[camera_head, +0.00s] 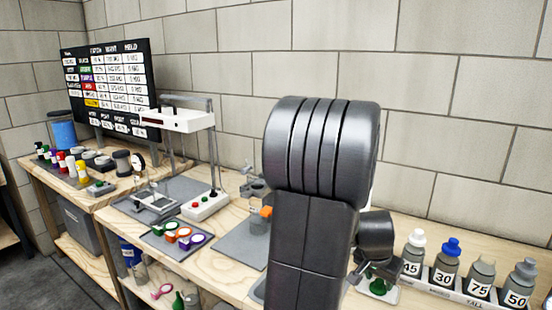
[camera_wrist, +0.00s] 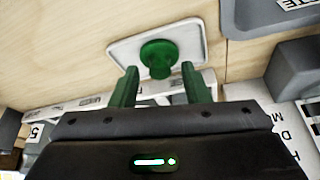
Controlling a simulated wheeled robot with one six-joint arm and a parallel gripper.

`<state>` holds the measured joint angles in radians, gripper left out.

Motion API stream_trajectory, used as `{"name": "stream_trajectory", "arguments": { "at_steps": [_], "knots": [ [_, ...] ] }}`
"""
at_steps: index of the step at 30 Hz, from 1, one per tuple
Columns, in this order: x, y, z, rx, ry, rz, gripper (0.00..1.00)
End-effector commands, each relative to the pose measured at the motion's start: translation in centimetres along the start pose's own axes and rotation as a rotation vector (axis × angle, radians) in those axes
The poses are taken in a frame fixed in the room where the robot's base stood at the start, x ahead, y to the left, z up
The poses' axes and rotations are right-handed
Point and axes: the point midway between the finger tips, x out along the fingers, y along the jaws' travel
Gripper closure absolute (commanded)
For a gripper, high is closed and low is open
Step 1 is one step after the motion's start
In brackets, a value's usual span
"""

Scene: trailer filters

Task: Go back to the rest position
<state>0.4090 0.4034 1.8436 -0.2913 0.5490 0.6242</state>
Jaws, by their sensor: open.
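My gripper (camera_wrist: 159,82) is open, its two green fingers apart, in the wrist view. A green round knob-like piece (camera_wrist: 158,56) on a white plate (camera_wrist: 118,52) lies just beyond the fingertips. The fingers do not close on it, and I cannot tell how far above it they are. In the head view my dark arm fills the middle, and the wrist hangs over the bench (camera_head: 430,233) at its right. The same green piece on its white plate (camera_head: 391,297) shows partly under the wrist.
Numbered grey bottles (camera_head: 443,268) stand in a rack on the right. Coloured rings on a tray (camera_head: 178,237), a white device with buttons (camera_head: 205,205) and a stand with a white bar (camera_head: 181,119) are on the left. A wall (camera_head: 420,110) with a black chart (camera_head: 108,85) is behind.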

Motion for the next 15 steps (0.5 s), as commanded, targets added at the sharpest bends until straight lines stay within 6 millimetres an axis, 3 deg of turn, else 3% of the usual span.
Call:
{"name": "stream_trajectory", "arguments": {
  "at_steps": [2, 6, 15],
  "knots": [
    [1.5, 0.0, 0.3, 0.001, -0.001, 0.000, 0.58],
    [-0.9, 0.0, -0.8, 0.001, 0.005, -0.001, 0.58],
    [-2.1, 0.0, -1.1, 0.000, 0.000, 0.000, 0.58]
  ]
}}
